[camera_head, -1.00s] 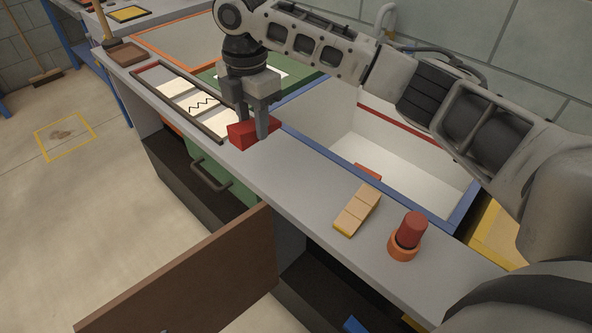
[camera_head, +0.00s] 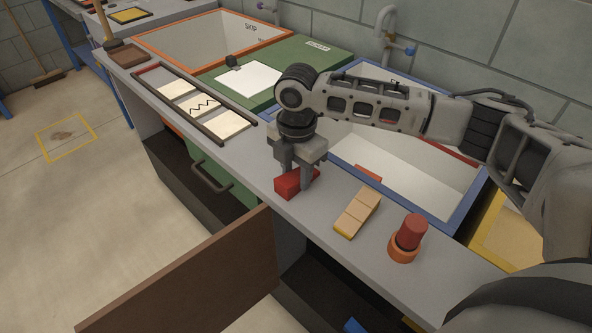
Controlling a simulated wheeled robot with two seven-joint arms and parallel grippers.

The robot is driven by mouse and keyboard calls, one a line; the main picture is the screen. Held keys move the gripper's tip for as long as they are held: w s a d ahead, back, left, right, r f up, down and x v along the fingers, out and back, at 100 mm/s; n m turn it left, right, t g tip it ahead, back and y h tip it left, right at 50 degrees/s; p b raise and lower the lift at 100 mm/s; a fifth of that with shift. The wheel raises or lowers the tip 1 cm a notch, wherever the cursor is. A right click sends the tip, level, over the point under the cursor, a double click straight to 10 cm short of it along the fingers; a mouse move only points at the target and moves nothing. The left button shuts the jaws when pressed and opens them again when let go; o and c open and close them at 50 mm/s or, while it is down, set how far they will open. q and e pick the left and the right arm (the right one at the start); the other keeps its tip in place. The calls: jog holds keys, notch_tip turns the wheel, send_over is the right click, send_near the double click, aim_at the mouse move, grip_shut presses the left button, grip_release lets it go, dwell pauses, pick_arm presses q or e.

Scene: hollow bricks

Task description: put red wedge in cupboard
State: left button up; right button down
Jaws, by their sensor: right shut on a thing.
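The red wedge (camera_head: 289,184) is held between the fingers of my right gripper (camera_head: 297,178), over the front part of the grey counter. Whether it touches the counter or hangs just above it, I cannot tell. The cupboard (camera_head: 318,285) is below the counter at the lower middle, dark inside. Its brown door (camera_head: 190,275) stands swung open towards the front left. A blue thing shows low inside the cupboard at the bottom edge. My left gripper is not in view.
A wooden block (camera_head: 357,212) and a red cylinder in an orange ring (camera_head: 407,240) stand on the counter right of the wedge. Behind is a blue-rimmed bin (camera_head: 452,219). A framed card tray (camera_head: 196,103) lies left. Floor at left front is clear.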

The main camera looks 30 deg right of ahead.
aim_at(297, 176)
jog(key=c, duration=0.9)
grip_release()
jog(key=shift+f, duration=0.1)
jog(key=shift+c, duration=0.2)
notch_tip(297, 176, up, 12)
jog(key=shift+p, duration=0.35)
